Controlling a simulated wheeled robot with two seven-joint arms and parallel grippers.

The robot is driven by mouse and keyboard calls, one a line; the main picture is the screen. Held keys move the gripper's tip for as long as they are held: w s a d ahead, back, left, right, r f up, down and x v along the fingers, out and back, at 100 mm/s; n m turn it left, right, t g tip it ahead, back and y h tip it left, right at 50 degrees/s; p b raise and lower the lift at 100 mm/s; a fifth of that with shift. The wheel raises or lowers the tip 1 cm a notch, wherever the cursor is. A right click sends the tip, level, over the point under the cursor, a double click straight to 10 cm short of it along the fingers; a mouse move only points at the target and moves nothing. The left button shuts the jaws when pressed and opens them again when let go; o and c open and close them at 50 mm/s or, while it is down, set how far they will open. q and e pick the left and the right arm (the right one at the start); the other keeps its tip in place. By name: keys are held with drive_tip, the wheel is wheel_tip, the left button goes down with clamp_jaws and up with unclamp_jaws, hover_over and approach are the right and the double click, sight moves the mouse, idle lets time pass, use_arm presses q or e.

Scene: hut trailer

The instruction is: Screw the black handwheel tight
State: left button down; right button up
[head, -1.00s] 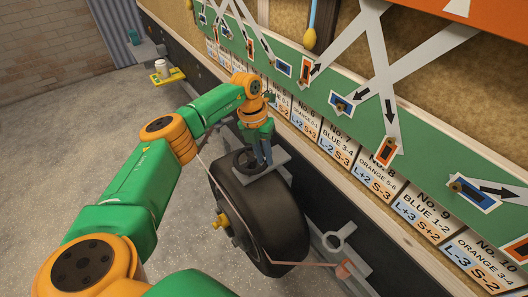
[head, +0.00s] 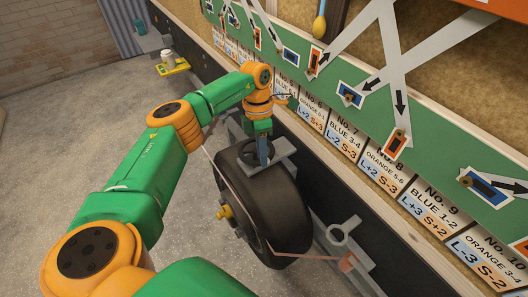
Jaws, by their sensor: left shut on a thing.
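The black handwheel (head: 246,152) sits on top of the big black tyre (head: 262,212), by a grey metal bracket (head: 286,156). My left gripper (head: 263,158) reaches down to it from above, fingers pointing down, shut on the right side of its rim. The fingers and the tyre hide part of the handwheel and whatever is under it. I cannot see how tight it sits. My right gripper is not in view.
The tyre hangs beside the trailer wall, with a yellow knob (head: 225,212) on its side. A green board (head: 345,100) with numbered cards runs along the wall. A yellow shelf (head: 174,68) holds a white can. The concrete floor at left is clear.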

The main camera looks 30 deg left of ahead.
use_arm(q)
drive_tip(key=shift+s+a+m, duration=0.1)
drive_tip(key=shift+m, duration=0.5)
drive_tip(key=c, duration=1.1)
unclamp_jaws()
drive_tip(key=r, duration=0.4)
drive_tip(key=w+a+r+b, duration=0.1)
drive_tip(key=r, duration=0.2)
drive_tip(key=shift+f, duration=0.1)
